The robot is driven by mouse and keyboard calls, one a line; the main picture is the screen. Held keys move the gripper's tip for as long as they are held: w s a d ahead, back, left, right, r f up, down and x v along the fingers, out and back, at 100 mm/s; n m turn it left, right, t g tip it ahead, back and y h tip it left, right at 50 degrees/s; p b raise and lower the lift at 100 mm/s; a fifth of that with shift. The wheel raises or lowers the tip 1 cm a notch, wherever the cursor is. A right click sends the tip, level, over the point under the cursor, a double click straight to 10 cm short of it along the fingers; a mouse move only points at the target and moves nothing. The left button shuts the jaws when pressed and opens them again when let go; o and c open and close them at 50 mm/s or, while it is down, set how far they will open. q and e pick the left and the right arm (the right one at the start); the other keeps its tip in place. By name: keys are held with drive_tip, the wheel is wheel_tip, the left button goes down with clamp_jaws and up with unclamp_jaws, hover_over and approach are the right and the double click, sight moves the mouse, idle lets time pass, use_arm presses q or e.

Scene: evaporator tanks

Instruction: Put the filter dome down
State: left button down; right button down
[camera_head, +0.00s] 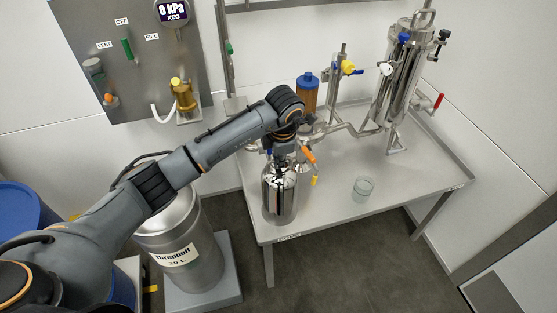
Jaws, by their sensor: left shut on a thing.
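The filter dome (281,208) looks like a shiny steel, rounded vessel at the left front corner of the steel table (340,215). My left gripper (280,176) reaches in from the left and points down, shut on the upper part of the dome. The dome looks upright. I cannot tell whether its base touches the tabletop or hangs just above it. My gripper and wrist hide the dome's top. My right gripper is not in view.
A glass beaker (363,188) stands to the right on the table. Behind are an amber filter with a blue cap (308,91), piping with valves and a tall steel vessel (400,75). The table's front right is clear.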

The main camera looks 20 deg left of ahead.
use_arm(q)
drive_tip(key=c, duration=1.4)
unclamp_jaws()
drive_tip(key=shift+r, duration=0.6)
drive_tip(key=r, duration=0.3)
drive_tip(key=s+d+r, duration=0.1)
drive_tip(key=r, duration=0.3)
drive_tip(key=s+r, duration=0.1)
drive_tip(key=r, duration=0.3)
drive_tip(key=shift+d, duration=0.15)
drive_tip(key=shift+f, duration=0.1)
